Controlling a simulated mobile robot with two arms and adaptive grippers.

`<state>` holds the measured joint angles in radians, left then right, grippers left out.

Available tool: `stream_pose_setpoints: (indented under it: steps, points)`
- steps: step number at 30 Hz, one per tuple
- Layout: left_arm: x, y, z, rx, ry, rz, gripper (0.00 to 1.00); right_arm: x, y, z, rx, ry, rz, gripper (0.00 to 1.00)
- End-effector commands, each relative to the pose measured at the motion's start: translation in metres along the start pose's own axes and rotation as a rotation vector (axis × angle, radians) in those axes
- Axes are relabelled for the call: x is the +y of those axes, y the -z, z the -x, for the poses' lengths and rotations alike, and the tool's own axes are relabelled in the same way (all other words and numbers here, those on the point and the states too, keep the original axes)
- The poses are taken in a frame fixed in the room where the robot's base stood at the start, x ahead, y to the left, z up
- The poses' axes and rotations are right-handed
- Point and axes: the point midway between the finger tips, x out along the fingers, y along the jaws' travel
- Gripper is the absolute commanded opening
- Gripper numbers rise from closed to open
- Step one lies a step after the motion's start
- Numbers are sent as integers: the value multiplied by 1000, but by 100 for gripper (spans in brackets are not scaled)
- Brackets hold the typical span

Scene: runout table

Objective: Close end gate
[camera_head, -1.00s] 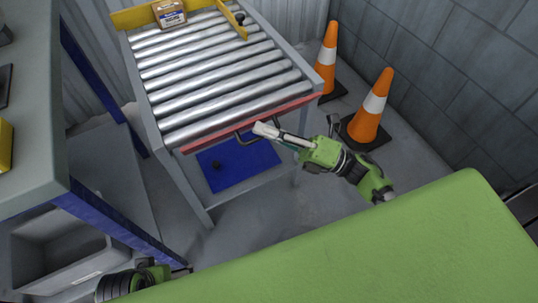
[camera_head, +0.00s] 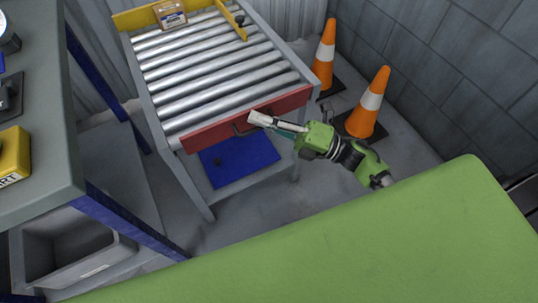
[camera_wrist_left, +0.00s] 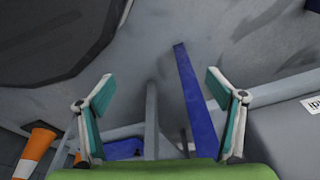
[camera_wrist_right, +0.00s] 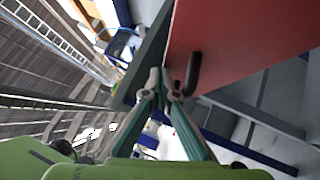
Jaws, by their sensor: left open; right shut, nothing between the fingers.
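The end gate (camera_head: 210,134) is a red panel across the near end of the roller table (camera_head: 146,84). Its red face shows in the head view, and a dark handle (camera_head: 241,129) sits on it. My right gripper (camera_head: 258,118) is shut and empty, with its fingertips at the gate beside the handle. In the right wrist view the red gate (camera_wrist_right: 245,40) fills the upper right, and the handle (camera_wrist_right: 193,74) is just right of the fingertips (camera_wrist_right: 160,80). I cannot tell whether they touch. My left gripper (camera_wrist_left: 160,88) is open and empty, above the floor.
A small cardboard box (camera_head: 171,14) stands at the far end of the rollers by a yellow guide (camera_head: 133,20). Two orange cones (camera_head: 366,110) stand right of the table. A grey workbench (camera_head: 45,150) is at left, with a grey bin (camera_head: 75,250) below.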

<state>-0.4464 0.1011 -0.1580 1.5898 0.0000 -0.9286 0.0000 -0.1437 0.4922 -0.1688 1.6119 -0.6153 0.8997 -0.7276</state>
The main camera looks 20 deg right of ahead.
Motion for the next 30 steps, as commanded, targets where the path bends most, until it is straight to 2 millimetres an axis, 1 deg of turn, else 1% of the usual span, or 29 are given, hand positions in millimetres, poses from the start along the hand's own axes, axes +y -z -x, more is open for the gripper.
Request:
stream_pose_setpoints:
  steps: [4, 15, 30]
  points:
    - [0, -1, -2, 0, 0, 0, 86, 0, -3, -3, 1, 1, -2, 0]
    - [0, 3, 3, 1, 0, 0, 86, 0, -13, -13, 0, 3, 0, 0]
    - [0, 7, 6, 8, 1, 1, 86, -1, -16, -15, -3, 6, -1, 0]
